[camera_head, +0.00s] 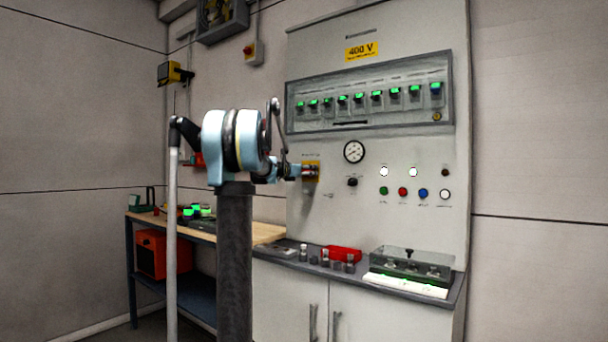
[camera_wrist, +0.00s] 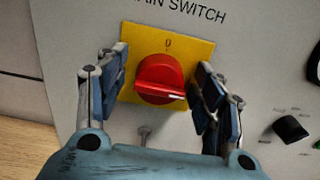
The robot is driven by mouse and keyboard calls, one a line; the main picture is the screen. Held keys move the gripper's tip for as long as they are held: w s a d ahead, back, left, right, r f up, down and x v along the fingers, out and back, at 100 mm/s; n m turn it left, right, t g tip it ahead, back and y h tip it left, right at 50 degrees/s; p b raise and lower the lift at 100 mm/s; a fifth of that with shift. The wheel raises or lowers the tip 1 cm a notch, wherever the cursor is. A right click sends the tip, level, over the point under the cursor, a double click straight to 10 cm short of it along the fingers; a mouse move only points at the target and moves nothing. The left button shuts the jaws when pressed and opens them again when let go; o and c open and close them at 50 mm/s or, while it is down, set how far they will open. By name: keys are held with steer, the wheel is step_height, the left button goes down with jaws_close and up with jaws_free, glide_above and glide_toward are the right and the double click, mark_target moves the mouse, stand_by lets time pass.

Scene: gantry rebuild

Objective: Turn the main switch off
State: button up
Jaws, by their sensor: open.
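The main switch is a red rotary knob (camera_wrist: 158,80) on a yellow plate (camera_wrist: 198,46), under the printed words "MAIN SWITCH". A "0" is printed at the top of the plate. The knob's white mark points to the right in the wrist view, not at the "0". My gripper (camera_wrist: 162,72) is open, with one finger on each side of the knob and a visible gap to it. In the head view, my gripper (camera_head: 294,171) is right at the yellow plate (camera_head: 312,165) on the panel and partly hides the knob.
A black selector knob (camera_head: 352,182) and a gauge (camera_head: 353,152) are right of the switch. Coloured buttons (camera_head: 402,191) sit further right. Below, a grey shelf (camera_head: 300,264) holds small parts, a red tray (camera_head: 343,254) and a clear-covered box (camera_head: 410,264).

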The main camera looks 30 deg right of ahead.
steer(key=shift+c, duration=0.4)
steer(key=c, duration=0.9)
steer(key=shift+n, duration=0.3)
steer(key=n, duration=0.3)
steer(key=shift+w+a+n, duration=0.1)
steer(key=shift+w+n, duration=0.1)
steer(key=shift+n, duration=0.2)
steer(key=n, duration=0.4)
steer(key=shift+w, duration=0.15)
steer(key=n, duration=0.5)
steer(key=shift+w+a+f, duration=0.1)
steer(key=shift+f, duration=0.1)
steer(key=n, duration=0.4)
steer(key=shift+f+n, duration=0.2)
steer(key=shift+n, duration=0.1)
